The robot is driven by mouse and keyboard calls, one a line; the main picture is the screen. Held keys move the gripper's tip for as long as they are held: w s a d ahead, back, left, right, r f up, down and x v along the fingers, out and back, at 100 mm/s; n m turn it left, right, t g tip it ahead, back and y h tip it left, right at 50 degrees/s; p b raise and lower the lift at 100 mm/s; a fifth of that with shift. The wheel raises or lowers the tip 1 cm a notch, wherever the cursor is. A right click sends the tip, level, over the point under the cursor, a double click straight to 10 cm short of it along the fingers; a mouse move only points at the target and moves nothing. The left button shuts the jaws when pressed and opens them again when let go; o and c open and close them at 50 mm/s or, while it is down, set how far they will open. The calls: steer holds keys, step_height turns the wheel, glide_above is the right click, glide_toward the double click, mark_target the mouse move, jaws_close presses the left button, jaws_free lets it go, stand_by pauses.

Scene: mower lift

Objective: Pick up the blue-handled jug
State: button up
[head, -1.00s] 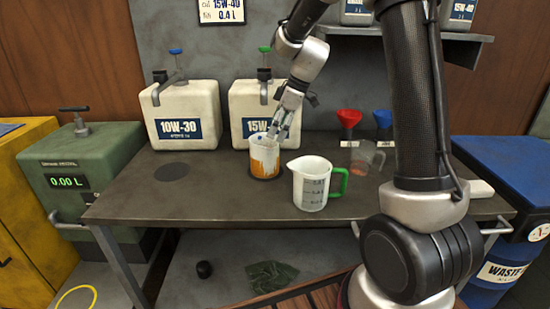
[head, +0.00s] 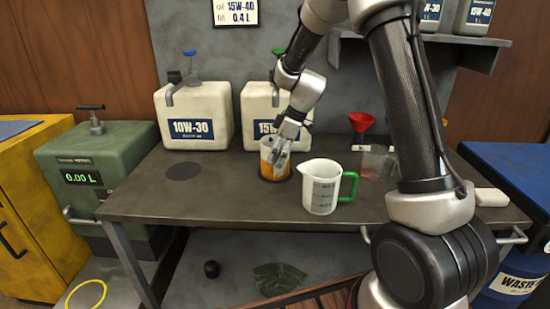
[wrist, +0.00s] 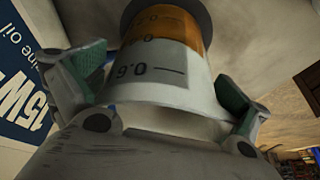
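The jug with amber oil (head: 268,168) stands upright on the bench's rear middle, on a dark disc. Its blue handle is mostly hidden in the head view; a little blue shows beside the left finger in the wrist view. My gripper (head: 281,156) reaches down at its near right side. In the wrist view my gripper (wrist: 165,85) has its fingers spread on either side of the marked jug wall (wrist: 165,68). A narrow gap shows at the left finger; the right pad is very near or touching the wall.
A white jug with a green handle (head: 320,190) stands just right on the bench (head: 225,205). Oil canisters (head: 193,117) stand behind. A red funnel (head: 362,122) and a clear cup (head: 375,162) are right.

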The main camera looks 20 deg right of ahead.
steer(key=c, duration=1.2)
steer(key=shift+o, duration=0.2)
steer(key=shift+r, duration=0.2)
